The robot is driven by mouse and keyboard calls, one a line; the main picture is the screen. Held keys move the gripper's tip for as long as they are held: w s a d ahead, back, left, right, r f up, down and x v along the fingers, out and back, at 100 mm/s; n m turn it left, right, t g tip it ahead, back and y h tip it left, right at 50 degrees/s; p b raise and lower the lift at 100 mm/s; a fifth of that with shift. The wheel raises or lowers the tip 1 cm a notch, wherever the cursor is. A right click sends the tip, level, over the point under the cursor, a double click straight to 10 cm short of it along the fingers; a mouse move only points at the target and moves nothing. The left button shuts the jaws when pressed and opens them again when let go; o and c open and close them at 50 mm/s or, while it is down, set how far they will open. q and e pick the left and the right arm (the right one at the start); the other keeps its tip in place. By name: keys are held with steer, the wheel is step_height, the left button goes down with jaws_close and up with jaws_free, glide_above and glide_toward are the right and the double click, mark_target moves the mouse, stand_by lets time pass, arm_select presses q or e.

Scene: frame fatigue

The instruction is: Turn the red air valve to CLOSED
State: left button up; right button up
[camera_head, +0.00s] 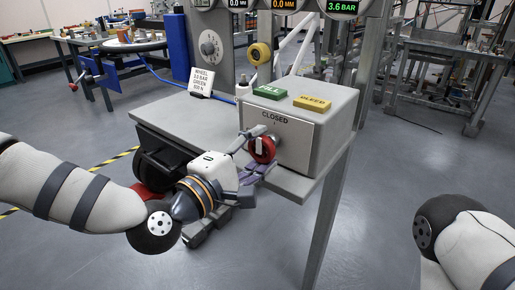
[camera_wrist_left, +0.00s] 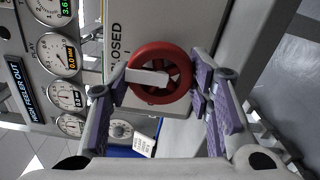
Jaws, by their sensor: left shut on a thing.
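The red air valve (camera_head: 265,151) is a round handwheel on the front of a grey box (camera_head: 325,120), under the printed word CLOSED. In the left wrist view the red wheel (camera_wrist_left: 160,98) shows its spokes and a white bar from its middle towards the CLOSED lettering (camera_wrist_left: 116,45). My left gripper (camera_head: 258,158) is at the wheel, with its purple-padded fingers on either side of the rim. In the left wrist view my left gripper (camera_wrist_left: 162,85) is shut on the wheel. My right gripper is out of view; only part of that arm shows at bottom right.
A white sign card (camera_head: 203,80) stands on the grey bench (camera_head: 185,115) to the left. A bench leg (camera_head: 327,220) is right of the gripper.

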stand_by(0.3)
arm_select(q)
steer(key=o, duration=1.1)
steer(key=shift+o, duration=0.2)
steer(key=v, duration=1.2)
